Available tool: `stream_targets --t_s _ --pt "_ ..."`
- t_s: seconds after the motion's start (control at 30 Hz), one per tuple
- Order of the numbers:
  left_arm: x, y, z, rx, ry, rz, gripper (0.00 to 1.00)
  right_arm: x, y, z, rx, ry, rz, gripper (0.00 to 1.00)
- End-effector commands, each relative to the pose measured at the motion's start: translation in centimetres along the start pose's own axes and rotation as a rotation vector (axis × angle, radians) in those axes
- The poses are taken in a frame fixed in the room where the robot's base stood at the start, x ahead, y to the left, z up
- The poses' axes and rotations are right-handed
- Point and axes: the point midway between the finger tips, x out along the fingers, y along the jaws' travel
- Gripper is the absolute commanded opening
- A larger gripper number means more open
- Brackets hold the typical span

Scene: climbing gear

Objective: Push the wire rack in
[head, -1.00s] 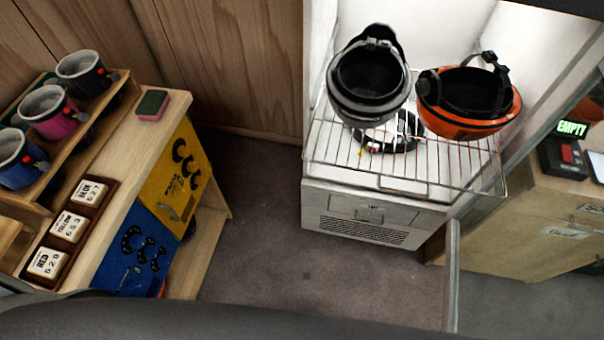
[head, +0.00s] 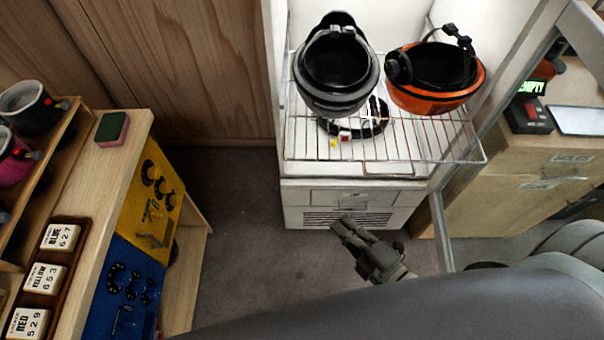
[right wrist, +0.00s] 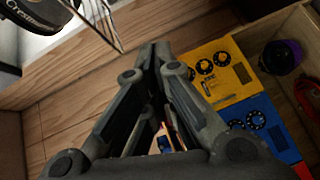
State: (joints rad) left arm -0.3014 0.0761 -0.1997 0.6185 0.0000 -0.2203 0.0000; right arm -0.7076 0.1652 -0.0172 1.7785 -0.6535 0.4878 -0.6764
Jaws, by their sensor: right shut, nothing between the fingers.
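The wire rack (head: 440,150) sticks out of the front of the open white cabinet (head: 300,195) in the head view. A grey helmet (head: 318,98) and an orange helmet (head: 440,98) lie upturned on it, with a dark strap-like item (head: 368,126) under and between them. My right gripper (head: 342,226) is shut and empty, in front of the cabinet and below the rack's front edge, apart from it. In the right wrist view its fingers (right wrist: 155,50) are together, and part of the rack (right wrist: 98,18) shows at the top left. My left gripper is not in view.
The cabinet's open glass door (head: 440,230) stands to the right of the rack. A wooden desk (head: 525,185) with an EMPTY display (head: 528,90) is behind it. A shelf unit with mugs (head: 28,105) and number blocks (head: 45,277) is at left. Floor between is clear.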

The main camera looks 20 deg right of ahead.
Motion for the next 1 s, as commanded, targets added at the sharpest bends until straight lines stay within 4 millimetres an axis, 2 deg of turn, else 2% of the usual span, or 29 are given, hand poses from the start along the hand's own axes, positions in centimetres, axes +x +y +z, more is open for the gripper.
stream_targets --t_s 0.03,0.1,0.23,0.37,0.47,0.9,1.0 --pt "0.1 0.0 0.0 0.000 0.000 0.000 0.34 -0.2 1.9 -0.9 -0.065 0.036 0.037 0.00" --pt "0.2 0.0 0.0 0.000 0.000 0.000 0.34 -0.4 4.0 -2.1 -0.141 0.077 0.078 0.00" --pt "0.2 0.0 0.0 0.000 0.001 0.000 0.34 -0.7 6.1 -3.3 -0.218 0.117 0.119 0.00" --pt "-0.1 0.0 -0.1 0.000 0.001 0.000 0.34 -0.1 6.7 -3.7 -0.234 0.125 0.129 0.00" --pt "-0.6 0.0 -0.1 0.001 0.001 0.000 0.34 1.2 6.9 -3.8 -0.232 0.123 0.129 0.00" --pt "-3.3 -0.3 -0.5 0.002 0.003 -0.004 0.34 9.3 7.9 -4.9 -0.228 0.123 0.128 0.00" --pt "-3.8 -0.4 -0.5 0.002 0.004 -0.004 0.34 10.4 8.2 -3.9 -0.231 0.122 0.126 0.00"
